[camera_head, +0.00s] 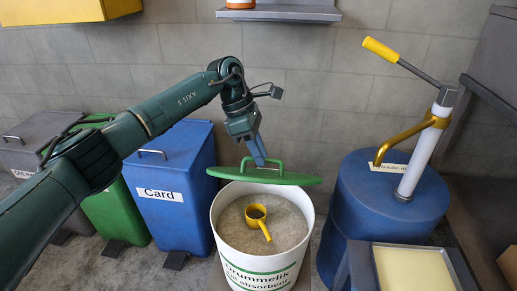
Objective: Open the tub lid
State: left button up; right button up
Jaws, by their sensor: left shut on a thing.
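A white tub (255,264) with green lettering stands on the floor at the lower middle. It holds grey-beige granules (285,228), and a yellow scoop (257,215) lies on them. The green lid (285,178) is raised above the tub's back rim, nearly level, so the tub's mouth shows open. My left gripper (259,160) comes down from above and is shut on the lid's handle (249,162) at its left end. The fingertips are small in this view. My right gripper is not in view.
A blue bin (179,215) marked Card stands close left of the tub, with a green bin (115,213) and a grey bin beyond. A blue drum (385,215) with a yellow-handled pump stands close right. A tray (413,269) is at the lower right.

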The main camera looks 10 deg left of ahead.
pick_arm(q)
jog(key=shift+o, duration=0.7)
jog(key=shift+w+a+f, duration=0.1)
jog(key=shift+w+f, duration=0.15)
jog(key=shift+f, duration=0.15)
jog(key=shift+o, duration=1)
jog(key=shift+r, duration=0.2)
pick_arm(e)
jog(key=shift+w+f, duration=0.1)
pick_arm(q)
jog(key=shift+r, duration=0.2)
